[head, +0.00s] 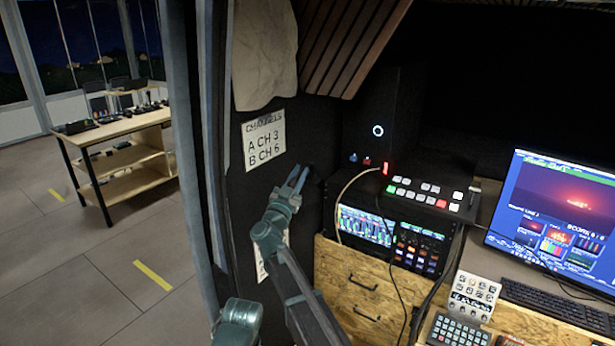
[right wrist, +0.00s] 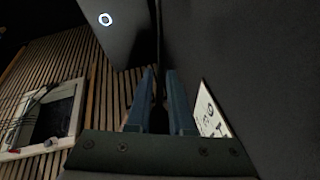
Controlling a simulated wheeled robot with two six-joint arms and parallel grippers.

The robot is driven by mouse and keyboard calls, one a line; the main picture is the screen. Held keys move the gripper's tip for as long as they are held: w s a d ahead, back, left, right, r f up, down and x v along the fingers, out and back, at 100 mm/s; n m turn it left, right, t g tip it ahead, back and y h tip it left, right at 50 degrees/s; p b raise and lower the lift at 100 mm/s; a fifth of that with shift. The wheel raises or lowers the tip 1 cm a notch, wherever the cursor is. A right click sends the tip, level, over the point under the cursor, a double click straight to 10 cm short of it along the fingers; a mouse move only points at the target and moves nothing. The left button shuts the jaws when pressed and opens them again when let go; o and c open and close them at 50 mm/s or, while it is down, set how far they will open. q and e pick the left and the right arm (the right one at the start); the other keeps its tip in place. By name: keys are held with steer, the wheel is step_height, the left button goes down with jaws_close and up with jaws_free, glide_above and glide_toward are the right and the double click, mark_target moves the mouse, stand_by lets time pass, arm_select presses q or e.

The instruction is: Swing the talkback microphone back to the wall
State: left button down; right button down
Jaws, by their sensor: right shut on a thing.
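My right gripper (head: 297,176) is up against the dark van wall, just below and right of the white channel sign (head: 264,139). In the right wrist view its two blue fingers (right wrist: 160,76) are close together, with a thin dark piece (right wrist: 158,92) between them. The gripper is shut on this piece, which I take to be part of the talkback microphone. It is dark on dark, so its head, its arm and its angle to the wall cannot be made out. My left gripper is not in view.
Right of the gripper stand a black speaker (head: 388,115) with a lit ring, a switcher panel (head: 430,193) and a rack unit (head: 393,240) on a wooden drawer cabinet (head: 352,287). A monitor (head: 557,208) is further right. A cloth (head: 264,55) hangs above the sign.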

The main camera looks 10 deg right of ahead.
steer(key=shift+w+a+r+m+g+h, duration=0.1)
steer(key=shift+w+a+m+g+h, duration=0.25)
steer(key=shift+h, duration=0.2)
steer(key=shift+w+a+r+m+g+h, duration=0.15)
steer(key=shift+a+m+g+h, duration=0.15)
steer(key=shift+g+h, duration=0.2)
steer(key=shift+f, duration=0.1)
steer(key=c, duration=1)
jaws_free()
steer(key=shift+s, duration=0.15)
steer(key=shift+o, duration=0.2)
